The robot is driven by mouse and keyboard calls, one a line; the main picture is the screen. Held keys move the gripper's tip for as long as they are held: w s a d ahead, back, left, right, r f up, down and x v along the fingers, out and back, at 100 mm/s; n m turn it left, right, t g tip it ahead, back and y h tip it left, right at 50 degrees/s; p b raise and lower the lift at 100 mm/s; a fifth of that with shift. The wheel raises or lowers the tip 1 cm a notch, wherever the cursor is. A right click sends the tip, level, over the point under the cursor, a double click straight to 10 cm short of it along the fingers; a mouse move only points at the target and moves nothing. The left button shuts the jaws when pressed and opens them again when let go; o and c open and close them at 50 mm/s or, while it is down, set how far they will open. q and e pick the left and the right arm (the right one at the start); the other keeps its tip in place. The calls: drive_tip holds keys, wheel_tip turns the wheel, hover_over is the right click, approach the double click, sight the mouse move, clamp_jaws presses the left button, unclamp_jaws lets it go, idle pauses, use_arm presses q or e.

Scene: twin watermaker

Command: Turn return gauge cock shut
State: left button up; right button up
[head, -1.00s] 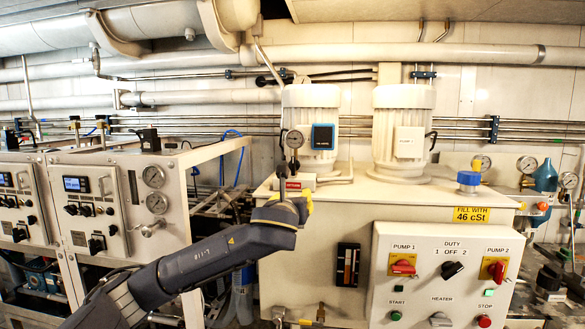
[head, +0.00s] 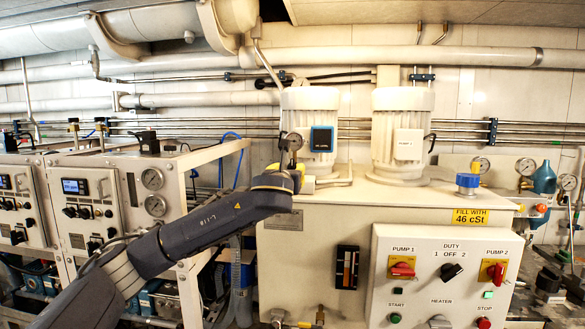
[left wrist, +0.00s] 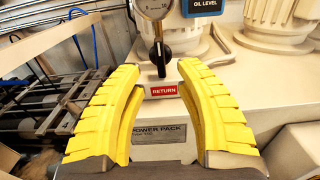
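The return gauge cock (left wrist: 160,52) is black, with its narrow handle pointing down in the left wrist view. It sits below a round dial gauge (left wrist: 154,8) and above the red RETURN label (left wrist: 164,90). My left gripper (left wrist: 159,72) is open, its two yellow ribbed fingers on either side of the cock's line, with a gap on both sides. I see no contact. In the head view the left gripper (head: 298,176) is just below the gauge (head: 294,141) and hides the cock and label. My right gripper is not in view.
The power pack tank (head: 300,235) stands behind the gripper, with two pale motors (head: 311,115) on top. The pump control panel (head: 440,275) is at right. A gauge cabinet (head: 110,205) and open frame stand at left.

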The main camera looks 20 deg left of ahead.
sight(292, 167)
use_arm(q)
drive_tip(key=shift+w+a, duration=0.2)
drive_tip(key=shift+w, duration=1.05)
drive_tip(key=shift+w+a, duration=0.15)
drive_tip(key=shift+w, duration=1.05)
drive_tip(key=shift+w+a, duration=0.2)
drive_tip(key=shift+w, duration=1.05)
drive_tip(key=shift+o, duration=0.3)
clamp_jaws()
